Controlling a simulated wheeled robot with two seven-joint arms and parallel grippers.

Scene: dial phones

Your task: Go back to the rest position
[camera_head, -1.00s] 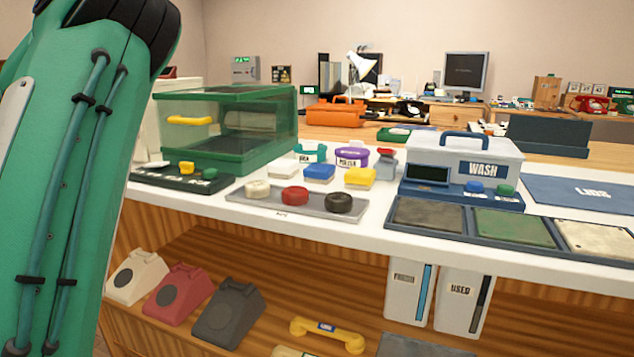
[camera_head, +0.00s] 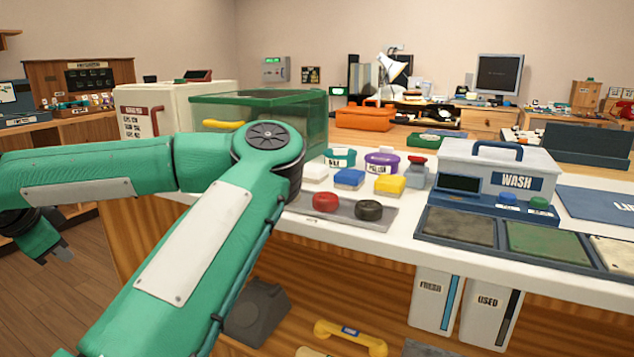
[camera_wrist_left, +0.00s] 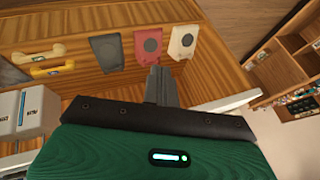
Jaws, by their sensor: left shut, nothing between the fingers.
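My left arm comes in from the left in the head view, bent at the elbow in front of the counter. My left gripper (camera_head: 60,250) is at the far left of the head view, over the wooden floor, away from the counter. Its grey fingers (camera_wrist_left: 160,86) also show in the left wrist view, shut together and empty. My right gripper is not in view. My left arm hides part of the counter's left end and the shelf below it.
The white counter (camera_head: 400,245) holds a green glass case (camera_head: 310,125), a wash station (camera_head: 497,165), sponges and a tray with a red dial (camera_head: 325,202) and a black dial (camera_head: 368,210). The shelf below holds a dark phone body (camera_head: 257,310) and a yellow handset (camera_head: 350,335).

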